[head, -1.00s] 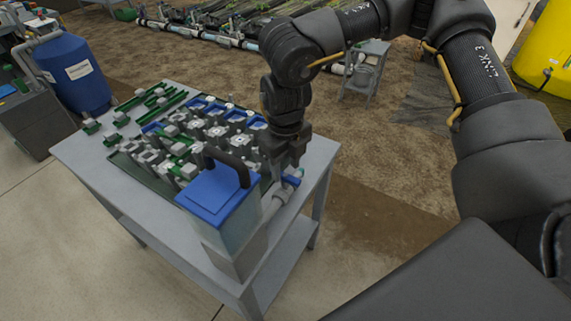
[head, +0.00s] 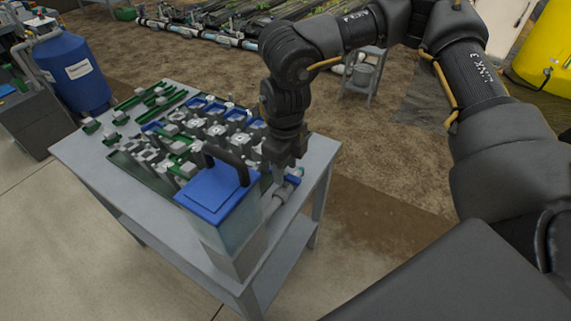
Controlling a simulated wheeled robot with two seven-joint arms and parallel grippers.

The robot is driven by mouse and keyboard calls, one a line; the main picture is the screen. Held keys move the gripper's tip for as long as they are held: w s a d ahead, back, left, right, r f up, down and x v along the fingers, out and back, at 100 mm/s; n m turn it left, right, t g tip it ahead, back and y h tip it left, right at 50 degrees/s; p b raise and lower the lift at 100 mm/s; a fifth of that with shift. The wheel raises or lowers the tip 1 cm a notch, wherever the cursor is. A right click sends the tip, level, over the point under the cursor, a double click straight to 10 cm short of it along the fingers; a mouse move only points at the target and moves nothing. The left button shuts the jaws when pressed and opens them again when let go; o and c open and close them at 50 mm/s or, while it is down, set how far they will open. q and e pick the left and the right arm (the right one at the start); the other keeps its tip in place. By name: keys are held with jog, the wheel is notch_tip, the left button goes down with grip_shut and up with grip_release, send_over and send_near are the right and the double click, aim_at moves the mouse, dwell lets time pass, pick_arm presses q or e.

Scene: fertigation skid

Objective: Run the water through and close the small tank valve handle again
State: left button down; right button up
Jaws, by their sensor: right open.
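A small clear tank with a blue lid (head: 215,192) and a dark carrying handle (head: 228,160) stands at the near edge of the grey table. A grey pipe with a valve (head: 281,194) comes off its right side. The blue valve handle (head: 293,180) shows just below my right gripper. My right gripper (head: 284,166) is open and points down right at the valve, behind the tank. Its fingers are dark and partly merge with the arm; I cannot tell whether they touch the handle. My left gripper is not in view.
The grey table (head: 315,165) carries a dark tray with several white, blue and green fittings (head: 190,135). A blue barrel (head: 72,72) stands at the left. A small grey stool with a bucket (head: 360,75) and a yellow tank (head: 546,55) stand behind. The table's right edge is clear.

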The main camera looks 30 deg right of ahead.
aim_at(286, 174)
jog(key=shift+f+b, duration=1)
jog(key=shift+f, duration=0.8)
jog(key=shift+c, duration=0.2)
grip_shut()
jog(key=n, duration=1)
jog(key=shift+b, duration=0.4)
jog(key=n, duration=0.3)
jog(key=shift+r+n, duration=0.1)
jog(key=shift+n, duration=0.3)
jog(key=n, duration=0.5)
jog(key=shift+n, duration=0.3)
